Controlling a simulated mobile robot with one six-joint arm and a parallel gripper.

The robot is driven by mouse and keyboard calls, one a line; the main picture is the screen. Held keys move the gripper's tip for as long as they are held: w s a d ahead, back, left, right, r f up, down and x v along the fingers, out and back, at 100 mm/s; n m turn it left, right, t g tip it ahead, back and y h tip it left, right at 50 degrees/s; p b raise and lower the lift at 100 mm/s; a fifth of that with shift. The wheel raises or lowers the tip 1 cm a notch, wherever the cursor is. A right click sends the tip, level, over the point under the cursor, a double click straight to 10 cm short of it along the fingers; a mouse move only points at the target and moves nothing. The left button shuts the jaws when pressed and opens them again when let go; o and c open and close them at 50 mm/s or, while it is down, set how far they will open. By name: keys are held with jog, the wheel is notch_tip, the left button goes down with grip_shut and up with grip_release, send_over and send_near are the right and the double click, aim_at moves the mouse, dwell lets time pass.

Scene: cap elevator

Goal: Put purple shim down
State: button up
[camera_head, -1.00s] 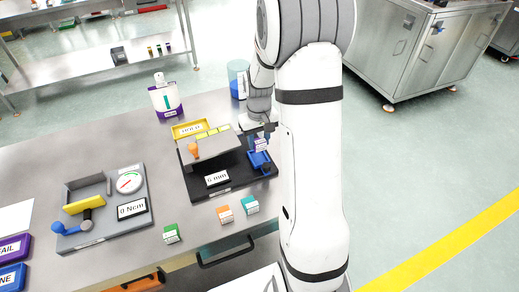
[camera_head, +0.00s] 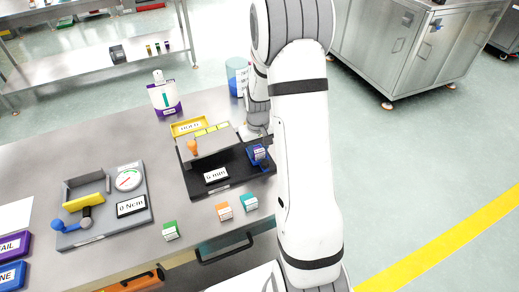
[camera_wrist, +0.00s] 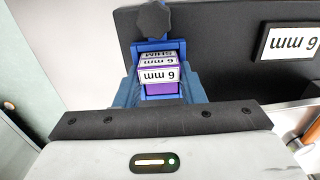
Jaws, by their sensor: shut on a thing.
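The purple shim (camera_wrist: 162,88), with white "6 mm" labels, sits between the fingers of my gripper (camera_wrist: 160,78) in the wrist view. My gripper is shut on it. The shim is at a blue holder (camera_wrist: 150,45) with a dark knob; whether it rests fully on the holder is hard to tell. In the head view the shim (camera_head: 260,153) shows small at the blue holder on the right end of the black fixture, and my arm partly hides the gripper.
The black fixture (camera_head: 232,178) carries a "6 mm" display (camera_head: 215,175) and an orange knob. Green (camera_head: 170,230), orange (camera_head: 224,211) and teal (camera_head: 249,202) blocks stand near the table's front edge. A gauge fixture (camera_head: 105,215) is at left. A purple-based container (camera_head: 165,98) stands behind.

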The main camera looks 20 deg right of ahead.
jog(key=shift+s+f, duration=0.35)
jog(key=shift+f, duration=0.25)
jog(key=o, duration=0.8)
jog(key=shift+s, duration=0.1)
jog(key=shift+o, duration=0.4)
jog(key=shift+r, duration=0.1)
jog(key=shift+o, duration=0.5)
notch_tip(320, 180, up, 13)
jog(key=shift+w+r, duration=0.15)
jog(key=shift+w, duration=0.15)
jog(key=s+a+r+t, duration=0.1)
jog(key=s+a+r, duration=0.2)
jog(key=s, duration=0.4)
jog(key=s+a+r+t, duration=0.1)
jog(key=s+a+r, duration=0.2)
jog(key=s, duration=0.3)
jog(key=s+a+r, duration=0.3)
jog(key=s+a, duration=0.1)
jog(key=s, duration=0.3)
jog(key=shift+s+r+t, duration=0.25)
jog(key=shift+s+t, duration=0.1)
jog(key=shift+t, duration=0.05)
